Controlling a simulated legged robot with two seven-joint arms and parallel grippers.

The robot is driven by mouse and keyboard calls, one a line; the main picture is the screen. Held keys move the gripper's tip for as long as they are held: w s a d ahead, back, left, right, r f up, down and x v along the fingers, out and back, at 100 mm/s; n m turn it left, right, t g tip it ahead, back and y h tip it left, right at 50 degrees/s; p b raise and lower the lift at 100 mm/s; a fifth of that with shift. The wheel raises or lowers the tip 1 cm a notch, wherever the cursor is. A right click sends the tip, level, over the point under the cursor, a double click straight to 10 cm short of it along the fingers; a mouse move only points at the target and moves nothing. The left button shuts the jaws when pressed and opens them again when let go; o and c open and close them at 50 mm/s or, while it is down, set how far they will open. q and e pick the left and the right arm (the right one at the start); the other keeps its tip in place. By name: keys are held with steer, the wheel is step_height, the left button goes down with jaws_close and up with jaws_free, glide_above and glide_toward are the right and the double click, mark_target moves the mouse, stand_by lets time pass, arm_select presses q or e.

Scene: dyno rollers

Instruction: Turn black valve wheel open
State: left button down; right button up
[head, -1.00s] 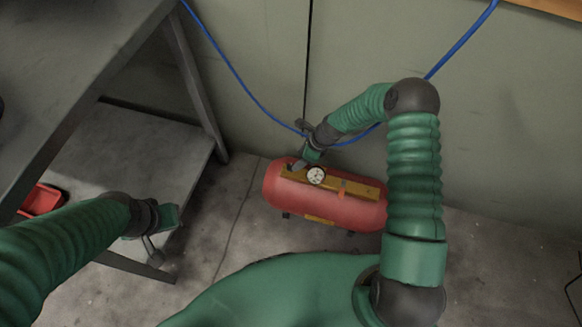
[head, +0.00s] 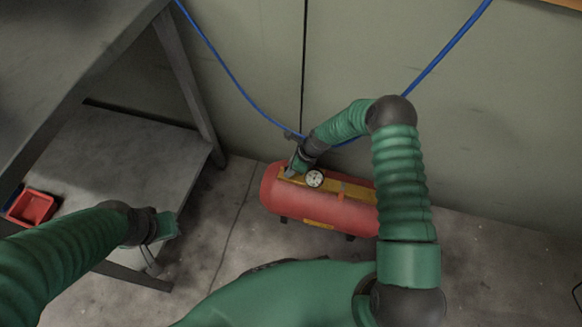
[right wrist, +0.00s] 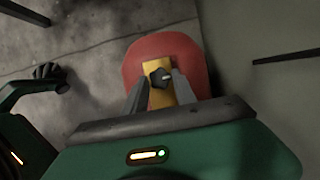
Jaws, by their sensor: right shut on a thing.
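The red air tank (head: 335,205) lies on the floor against the wall, with a yellow strip (right wrist: 156,98) and a round white gauge (head: 314,178) on top. The small black valve wheel (right wrist: 160,76) is on the yellow strip near one end of the tank. My right gripper (head: 291,169) reaches down at the tank's left end. In the right wrist view its two grey fingers are on either side of the wheel, shut on it. In the head view the gripper hides the wheel. My left gripper (head: 152,262) is beside the table, away from the tank; its fingers are unclear.
A grey metal table with a lower shelf (head: 120,150) stands at the left, with a red bin (head: 33,207) on the shelf side. A blue hose (head: 232,85) hangs along the wall behind the tank. The floor left of the tank is clear.

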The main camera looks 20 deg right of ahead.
jaws_close()
